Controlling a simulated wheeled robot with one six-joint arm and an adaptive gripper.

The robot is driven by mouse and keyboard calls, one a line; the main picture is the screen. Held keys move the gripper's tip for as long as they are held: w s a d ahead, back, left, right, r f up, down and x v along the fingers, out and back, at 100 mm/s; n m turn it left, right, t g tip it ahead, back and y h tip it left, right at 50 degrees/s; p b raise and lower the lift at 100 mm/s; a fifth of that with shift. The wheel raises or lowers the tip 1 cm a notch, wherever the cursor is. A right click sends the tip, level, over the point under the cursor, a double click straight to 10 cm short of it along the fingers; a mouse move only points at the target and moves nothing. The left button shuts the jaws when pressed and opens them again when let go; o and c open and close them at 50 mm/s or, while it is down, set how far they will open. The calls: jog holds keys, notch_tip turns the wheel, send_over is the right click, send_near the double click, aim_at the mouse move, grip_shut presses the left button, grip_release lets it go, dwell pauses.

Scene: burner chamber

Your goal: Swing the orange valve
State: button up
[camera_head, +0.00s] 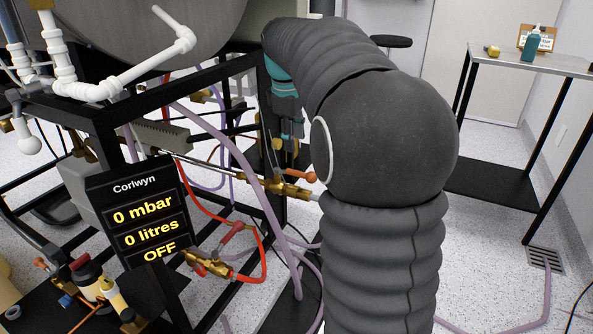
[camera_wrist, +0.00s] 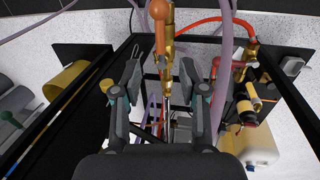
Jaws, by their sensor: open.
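The orange valve (camera_head: 300,177) has a short orange lever on a brass body (camera_head: 275,186), at the front of the black frame. In the wrist view its orange lever (camera_wrist: 160,30) is at the top centre, with brass fittings behind and below it. My gripper (camera_head: 288,140) is just above the valve in the head view, partly hidden by my arm. In the wrist view my gripper (camera_wrist: 160,72) is open, with one finger on each side of the brass line. The lever lies beyond the fingertips, and I see no clear contact.
A red-handled valve (camera_head: 233,231) with a red hose sits lower on the frame. A Corlwyn display (camera_head: 135,213) reads 0 mbar, 0 litres, OFF. Purple hoses (camera_head: 243,160) run close by. A side table (camera_head: 500,58) stands at the right, with open floor before it.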

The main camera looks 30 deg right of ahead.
aim_at(298, 172)
jog(key=f, duration=0.3)
jog(key=d+f+b, duration=0.1)
jog(key=f, duration=0.2)
jog(key=w+f+b, duration=0.1)
jog(key=f, duration=0.3)
jog(key=shift+w+d, duration=0.1)
jog(key=shift+d, duration=0.15)
jog(key=shift+c, duration=0.2)
grip_shut()
